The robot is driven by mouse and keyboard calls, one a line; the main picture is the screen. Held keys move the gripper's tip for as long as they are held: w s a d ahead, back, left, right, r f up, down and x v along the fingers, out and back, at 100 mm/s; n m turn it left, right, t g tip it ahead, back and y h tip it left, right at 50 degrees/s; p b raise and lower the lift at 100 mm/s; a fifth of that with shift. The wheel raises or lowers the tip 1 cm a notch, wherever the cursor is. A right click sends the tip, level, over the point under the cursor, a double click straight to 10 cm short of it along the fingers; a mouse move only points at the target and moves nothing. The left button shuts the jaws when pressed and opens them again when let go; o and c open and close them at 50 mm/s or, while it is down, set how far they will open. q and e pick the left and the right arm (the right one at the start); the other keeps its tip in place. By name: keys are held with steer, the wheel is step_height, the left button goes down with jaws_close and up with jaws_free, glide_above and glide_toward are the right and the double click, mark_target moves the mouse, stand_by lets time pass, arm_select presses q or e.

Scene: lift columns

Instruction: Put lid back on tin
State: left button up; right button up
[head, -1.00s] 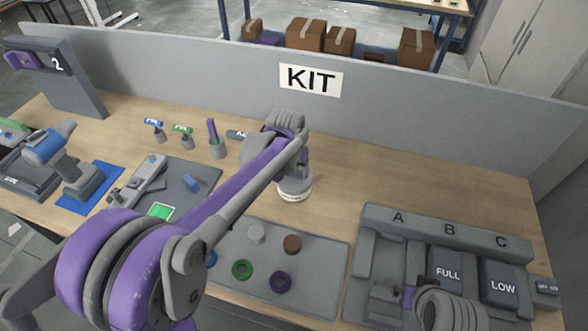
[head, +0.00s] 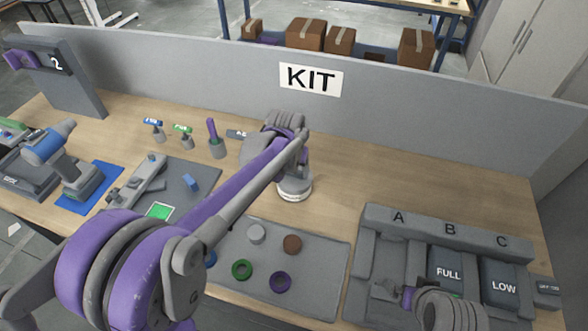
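A low round tin (head: 295,190) with a grey top and a pale lettered band stands on the bench behind the grey tray. My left arm reaches over from the left, and my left gripper (head: 296,170) points down right at the top of the tin. The wrist and forearm hide most of its fingers, so I cannot tell whether they are open or shut. I cannot tell the lid apart from the tin's top. My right gripper (head: 398,294) is low at the right, over the left part of the A-B-C holder; its fingers are too small to read.
The grey tray (head: 325,250) holds a grey disc, a brown disc and several coloured rings. The A-B-C holder (head: 450,230) carries FULL and LOW blocks. A drill (head: 50,145) and small tools stand left. A grey panel (head: 420,110) closes the back. Bench right of the tin is clear.

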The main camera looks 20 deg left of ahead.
steer(key=shift+f, duration=0.1)
stand_by(0.8)
arm_select(q)
steer(key=o, duration=1.4)
steer(key=shift+r+p, duration=1.5)
steer(key=shift+r, duration=2)
arm_select(e)
steer(key=shift+t, duration=0.3)
steer(key=r, duration=0.1)
steer(key=w+r, duration=0.1)
steer(key=r, duration=0.1)
steer(key=w+r, duration=0.1)
steer(key=shift+w+r, duration=0.1)
steer(key=shift+r, duration=0.2)
arm_select(q)
jaws_close()
steer(key=shift+f, duration=0.25)
arm_select(e)
steer(key=shift+f, duration=0.15)
